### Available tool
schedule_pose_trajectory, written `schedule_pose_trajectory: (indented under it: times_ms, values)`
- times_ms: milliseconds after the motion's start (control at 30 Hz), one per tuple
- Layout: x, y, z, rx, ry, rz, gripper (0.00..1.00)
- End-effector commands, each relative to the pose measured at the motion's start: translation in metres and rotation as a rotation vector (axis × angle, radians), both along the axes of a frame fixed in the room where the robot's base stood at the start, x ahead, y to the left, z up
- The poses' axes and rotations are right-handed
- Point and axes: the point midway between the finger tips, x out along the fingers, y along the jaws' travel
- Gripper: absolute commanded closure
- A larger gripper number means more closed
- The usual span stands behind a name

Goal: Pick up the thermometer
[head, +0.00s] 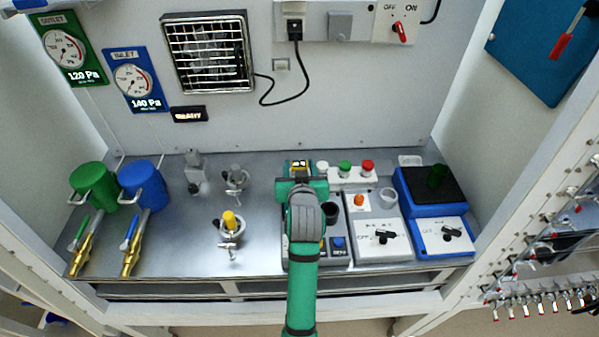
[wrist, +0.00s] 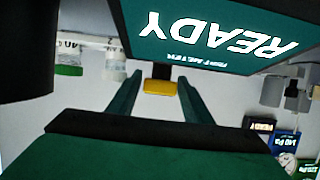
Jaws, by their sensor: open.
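A small yellow and dark device (head: 299,166) with a light face stands on the steel bench, just beyond my gripper. It may be the thermometer; I cannot tell for sure. In the wrist view, a yellow block with a dark part above it (wrist: 160,87) shows between my two green fingers and looks like the same thing. My gripper (head: 300,183) is open; it also shows in the wrist view (wrist: 160,80). I cannot tell whether the fingers touch the yellow block. My arm hides part of the bench and a device below it.
A rack (head: 352,180) with white, green and red caps stands close on the right. A READY screen (wrist: 220,35) is near the wrist camera.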

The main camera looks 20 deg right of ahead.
Motion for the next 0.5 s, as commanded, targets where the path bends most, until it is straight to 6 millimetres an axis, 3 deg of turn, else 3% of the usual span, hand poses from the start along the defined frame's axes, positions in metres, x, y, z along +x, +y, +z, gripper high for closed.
schedule_pose_trajectory:
  times_ms: [267,400,500]
  values:
    - [0.0032,-0.0007,-0.0011,0.000,-0.001,0.000,0.55]
    - [0.0030,-0.0007,-0.0011,-0.001,-0.001,0.000,0.86]
    - [0.0030,-0.0007,-0.0009,-0.001,-0.001,0.000,0.88]
